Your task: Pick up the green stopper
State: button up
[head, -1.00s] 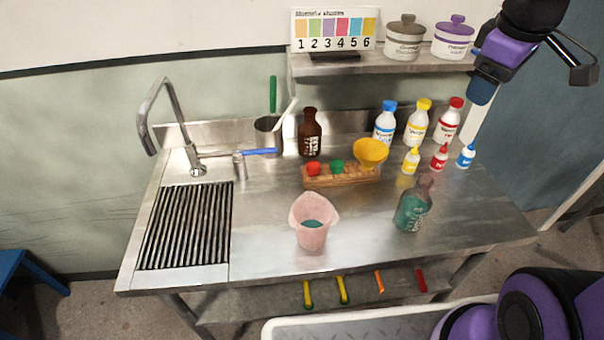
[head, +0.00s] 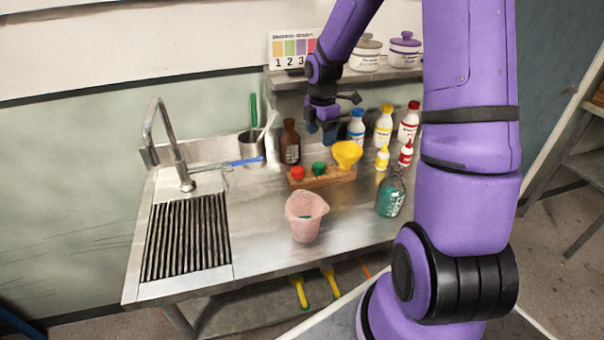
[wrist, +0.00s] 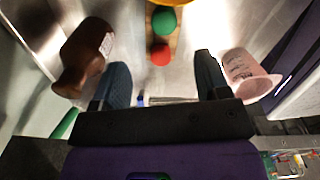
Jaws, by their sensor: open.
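The green stopper (head: 319,168) sits in the wooden rack (head: 322,180) on the steel bench, between a red stopper (head: 298,173) and a yellow funnel (head: 347,153). In the wrist view the green stopper (wrist: 164,21) is beyond the red stopper (wrist: 160,54), near the top edge. My gripper (head: 320,130) is above and behind the rack in the head view. In the wrist view my gripper (wrist: 162,88) is open and empty, its fingers apart, with both stoppers ahead of the gap.
A brown bottle (head: 290,142) stands left of the rack and close to a finger in the wrist view. A pink beaker (head: 306,217) and a teal-filled bottle (head: 391,196) stand in front. Several capped bottles (head: 383,128) stand at right.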

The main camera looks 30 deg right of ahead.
jog(key=shift+f, duration=0.4)
send_over(319, 164)
jog(key=f, duration=0.4)
jog(key=shift+w+f, duration=0.2)
jog(key=shift+s+f, duration=0.15)
jog(key=shift+f, duration=1.3)
jog(key=shift+s+f, duration=0.15)
jog(key=shift+f, duration=1.25)
jog(key=c, duration=1)
